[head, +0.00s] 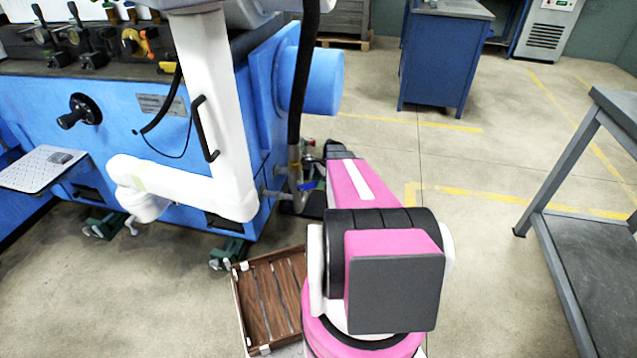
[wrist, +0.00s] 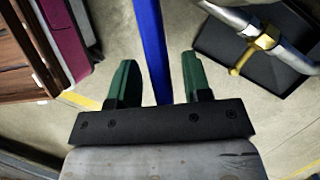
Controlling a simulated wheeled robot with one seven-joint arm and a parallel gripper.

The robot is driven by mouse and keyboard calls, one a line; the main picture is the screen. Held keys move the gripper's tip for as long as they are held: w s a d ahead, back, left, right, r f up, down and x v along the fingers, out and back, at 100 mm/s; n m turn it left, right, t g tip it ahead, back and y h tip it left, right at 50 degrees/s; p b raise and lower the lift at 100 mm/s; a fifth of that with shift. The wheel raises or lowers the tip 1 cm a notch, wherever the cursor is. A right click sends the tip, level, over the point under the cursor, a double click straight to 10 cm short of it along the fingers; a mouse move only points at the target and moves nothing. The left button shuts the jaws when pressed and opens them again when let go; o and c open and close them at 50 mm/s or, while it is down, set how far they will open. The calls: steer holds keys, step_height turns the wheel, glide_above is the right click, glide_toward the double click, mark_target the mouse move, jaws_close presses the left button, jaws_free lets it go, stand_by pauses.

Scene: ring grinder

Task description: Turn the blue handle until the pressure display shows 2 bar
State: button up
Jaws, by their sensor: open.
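The blue handle (wrist: 150,45) shows in the wrist view as a long blue bar running from the top edge down between my fingers. My gripper (wrist: 159,72) is open, with one green finger on each side of the bar and a visible gap on both sides. I cannot tell how deep the bar sits between the fingers. In the head view, a small blue piece, apparently the handle (head: 309,185), shows beside a vertical pipe at the machine's right end. My pink arm reaches toward it, and my fingers are not clearly visible there. I see no readable pressure display.
The blue machine (head: 225,120) stands close on the left. A metal pipe with a brass fitting (wrist: 264,40) lies right of my fingers. A brown wooden crate (head: 272,300) is on the floor. A grey table (head: 570,190) stands right; open floor lies between.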

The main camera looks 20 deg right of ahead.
mark_target(316, 181)
steer(key=shift+f, duration=0.1)
jaws_close()
steer(key=shift+s+a+r+h, duration=0.1)
steer(key=shift+a+r+h, duration=0.15)
steer(key=shift+r+h, duration=0.3)
steer(key=shift+a+r+h, duration=0.2)
steer(key=shift+r+h, duration=0.15)
steer(key=shift+h, duration=0.4)
steer(key=shift+a+r+h, duration=0.2)
steer(key=shift+r+h, duration=0.5)
steer(key=shift+h, duration=0.4)
jaws_free()
steer(key=shift+r, duration=0.1)
step_height(316, 181, up, 11)
steer(key=shift+a, duration=0.15)
